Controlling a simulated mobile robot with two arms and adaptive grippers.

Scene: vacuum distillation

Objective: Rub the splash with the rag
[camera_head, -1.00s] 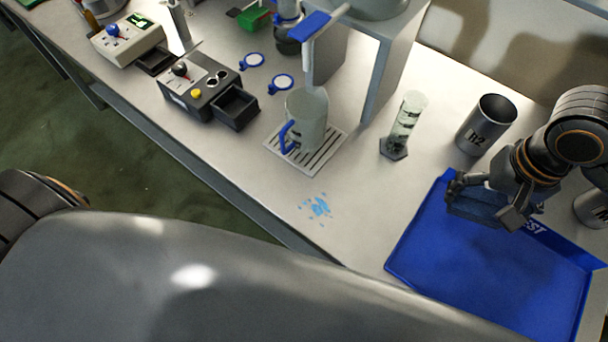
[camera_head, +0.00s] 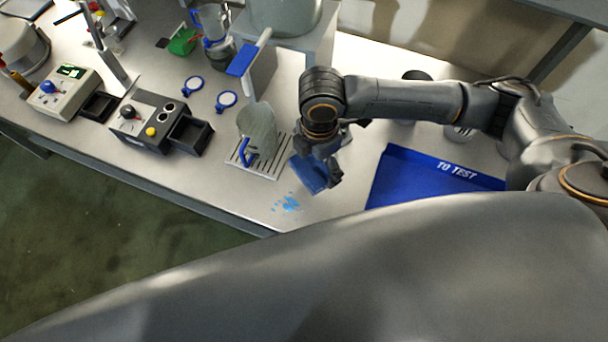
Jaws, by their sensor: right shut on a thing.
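The splash (camera_head: 287,204) is a patch of light blue spots on the pale bench near its front edge. My right gripper (camera_head: 322,180) is shut on the blue rag (camera_head: 308,174). It holds the rag just behind and to the right of the splash, apart from the spots in the picture; I cannot tell whether the rag touches the bench. The far finger is partly hidden by the rag and wrist. My left gripper is not in view.
A jug with a blue handle (camera_head: 258,135) stands on a slotted drip tray (camera_head: 240,165) behind the splash. A blue "TO TEST" tray (camera_head: 410,180) lies to the right. Black control boxes (camera_head: 140,125) stand at the left. The bench around the splash is clear.

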